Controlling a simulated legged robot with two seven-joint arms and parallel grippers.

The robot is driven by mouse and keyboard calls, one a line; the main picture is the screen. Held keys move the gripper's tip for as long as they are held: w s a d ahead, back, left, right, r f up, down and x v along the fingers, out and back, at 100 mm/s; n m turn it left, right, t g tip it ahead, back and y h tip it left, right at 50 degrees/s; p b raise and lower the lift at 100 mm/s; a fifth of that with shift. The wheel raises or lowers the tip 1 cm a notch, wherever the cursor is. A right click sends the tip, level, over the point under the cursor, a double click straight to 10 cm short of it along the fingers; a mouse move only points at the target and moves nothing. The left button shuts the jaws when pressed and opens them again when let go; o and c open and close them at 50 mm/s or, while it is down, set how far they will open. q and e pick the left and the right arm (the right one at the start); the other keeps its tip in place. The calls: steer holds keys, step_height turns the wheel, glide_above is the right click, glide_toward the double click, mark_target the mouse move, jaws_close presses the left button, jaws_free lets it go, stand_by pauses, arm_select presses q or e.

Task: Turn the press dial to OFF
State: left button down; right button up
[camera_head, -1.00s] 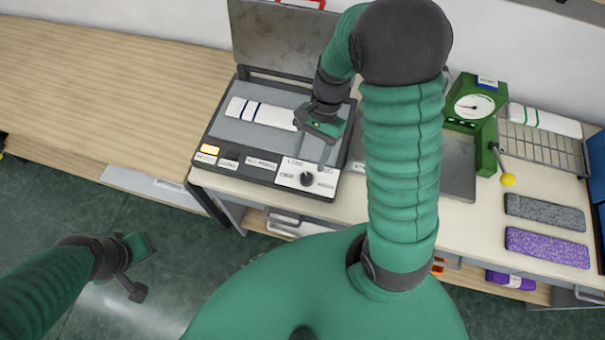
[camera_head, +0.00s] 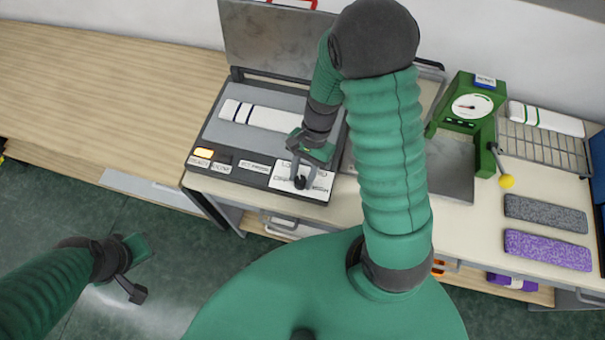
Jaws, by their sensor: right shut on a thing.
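The press (camera_head: 228,147) stands on the bench with its metal lid (camera_head: 275,38) raised. Its black dial (camera_head: 300,182) is on the white label panel (camera_head: 319,186) at the front right corner. My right gripper (camera_head: 300,172) reaches down over the panel and is shut on the dial. The gripper partly hides the dial and its markings, so I cannot read the setting. An amber lamp (camera_head: 204,152) glows at the press's front left. My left gripper (camera_head: 141,270) hangs open and empty over the floor, away from the bench.
A white striped knit piece (camera_head: 262,115) lies on the press bed. To the right are a green gauge device (camera_head: 468,104) with a yellow-knobbed lever (camera_head: 507,181), a wire rack (camera_head: 540,145), a grey knit piece (camera_head: 545,214) and a purple one (camera_head: 547,250).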

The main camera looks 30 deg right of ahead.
steer(key=shift+d, duration=0.2)
jaws_close()
steer(key=shift+a, duration=0.35)
steer(key=shift+d, duration=0.1)
